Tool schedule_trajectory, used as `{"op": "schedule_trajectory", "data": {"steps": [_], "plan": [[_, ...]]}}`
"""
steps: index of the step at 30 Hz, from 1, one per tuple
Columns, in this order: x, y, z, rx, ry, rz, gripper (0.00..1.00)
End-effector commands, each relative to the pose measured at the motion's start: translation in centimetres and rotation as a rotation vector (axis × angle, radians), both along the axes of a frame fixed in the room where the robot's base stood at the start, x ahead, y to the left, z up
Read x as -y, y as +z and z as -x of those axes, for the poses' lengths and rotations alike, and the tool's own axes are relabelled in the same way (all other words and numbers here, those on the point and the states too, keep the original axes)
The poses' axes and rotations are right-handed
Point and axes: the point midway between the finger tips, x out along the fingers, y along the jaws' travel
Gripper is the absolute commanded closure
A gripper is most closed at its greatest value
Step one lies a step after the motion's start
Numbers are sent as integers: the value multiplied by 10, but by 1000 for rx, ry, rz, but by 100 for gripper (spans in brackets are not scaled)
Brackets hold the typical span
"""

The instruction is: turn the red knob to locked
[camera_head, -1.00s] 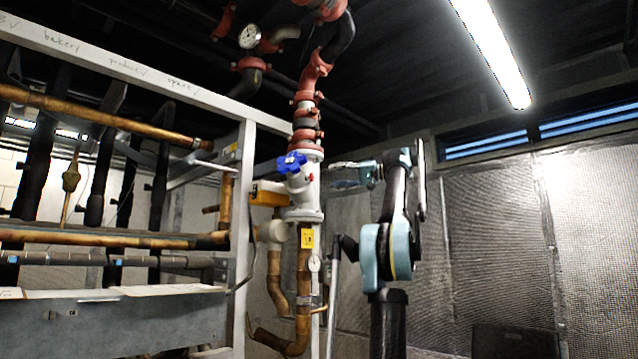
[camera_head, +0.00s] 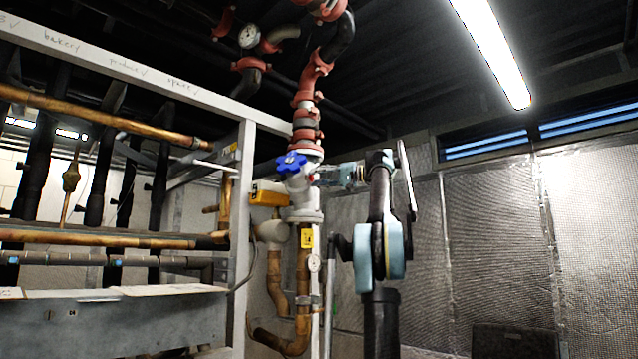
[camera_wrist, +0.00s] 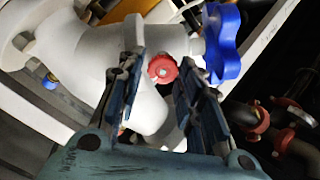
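The red knob (camera_wrist: 163,68) is a small round knob with a pale centre, on the grey-white valve body (camera_wrist: 85,55). In the wrist view my gripper (camera_wrist: 160,62) is open, with one finger to each side of the knob. No finger is seen touching it, and I cannot tell whether the tips reach past it. In the head view my gripper (camera_head: 328,175) is at the right side of the valve body (camera_head: 303,190), below the red pipe fittings. The red knob is hard to make out there.
A blue handwheel (camera_head: 291,163) sticks out from the valve, and it is close beside my right finger in the wrist view (camera_wrist: 222,42). A yellow part (camera_head: 268,194) and copper pipes (camera_head: 303,270) are around the valve. A rack frame (camera_head: 243,200) stands at left.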

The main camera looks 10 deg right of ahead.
Motion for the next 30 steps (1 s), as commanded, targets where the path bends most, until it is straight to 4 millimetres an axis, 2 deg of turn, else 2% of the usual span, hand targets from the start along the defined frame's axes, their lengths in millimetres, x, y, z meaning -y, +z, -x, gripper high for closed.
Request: {"op": "schedule_trajectory", "data": {"steps": [1, 3, 20, 21, 23, 30], "plan": [[0, 0, 0, 0, 0, 0, 86], [0, 0, 0, 0, 0, 0, 96], [1, -2, -1, -55, -2, -22, 96], [1, -2, -1, -55, -2, -22, 66], [1, -2, -1, -55, -2, -22, 52], [1, -1, 0, -54, -1, -24, 52]]}}
